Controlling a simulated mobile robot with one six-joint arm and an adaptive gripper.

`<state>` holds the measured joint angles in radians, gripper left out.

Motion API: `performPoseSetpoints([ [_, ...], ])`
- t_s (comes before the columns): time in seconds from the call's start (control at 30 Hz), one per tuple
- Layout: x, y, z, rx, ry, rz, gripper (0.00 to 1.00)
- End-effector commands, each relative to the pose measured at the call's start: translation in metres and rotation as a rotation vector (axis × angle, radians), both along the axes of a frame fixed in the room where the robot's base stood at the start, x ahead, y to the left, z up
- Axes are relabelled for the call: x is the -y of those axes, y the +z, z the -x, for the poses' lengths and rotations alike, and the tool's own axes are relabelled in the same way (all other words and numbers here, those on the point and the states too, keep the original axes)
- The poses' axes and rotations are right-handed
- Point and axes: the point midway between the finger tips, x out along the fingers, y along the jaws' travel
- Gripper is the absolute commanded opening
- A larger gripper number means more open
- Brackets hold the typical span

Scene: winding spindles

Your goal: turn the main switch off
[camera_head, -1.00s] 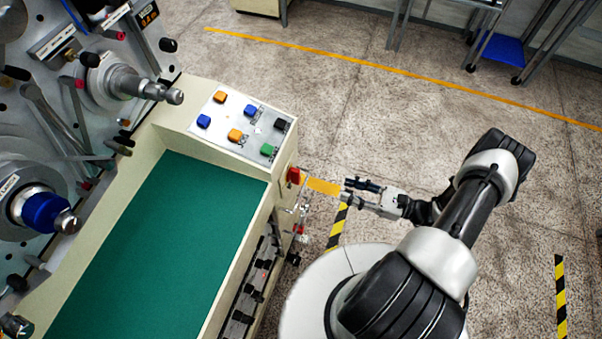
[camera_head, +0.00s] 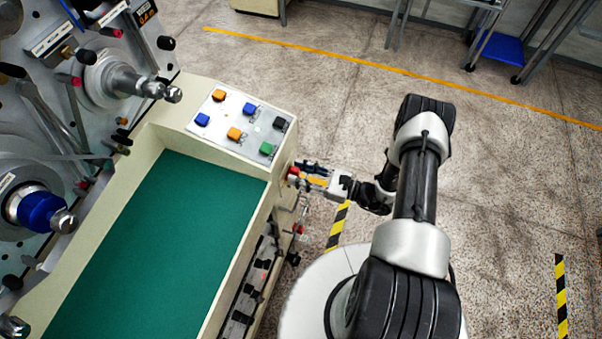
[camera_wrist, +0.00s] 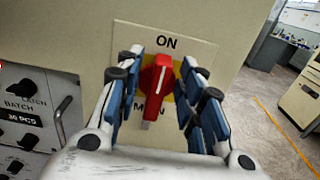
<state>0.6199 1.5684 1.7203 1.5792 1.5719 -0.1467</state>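The main switch is a red rotary handle (camera_wrist: 157,85) on a yellow disc and a cream plate (camera_wrist: 205,52) on the machine's side wall. The plate reads "ON" above the handle; the lower label is partly hidden. The handle stands near upright, its top leaning slightly right. My gripper (camera_wrist: 160,88) is open, with its blue-padded fingers on either side of the handle and visible gaps to it. In the head view the red switch (camera_head: 293,171) shows at the panel's end, with my gripper (camera_head: 304,174) right at it.
A sloped panel (camera_head: 225,146) with several coloured buttons lies above the switch. Valves and fittings (camera_head: 298,228) stick out below it. The floor to the right is free.

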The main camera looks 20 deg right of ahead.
Motion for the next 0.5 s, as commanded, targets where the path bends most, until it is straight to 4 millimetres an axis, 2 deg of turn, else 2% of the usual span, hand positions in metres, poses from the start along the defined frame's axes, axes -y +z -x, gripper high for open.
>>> performPoseSetpoints([
  [0.2,0.0001,0.0002,-0.0002,0.0,0.0,0.0,0.34],
  [0.5,0.0003,0.0002,0.0,0.0,0.0,0.0,0.14],
])
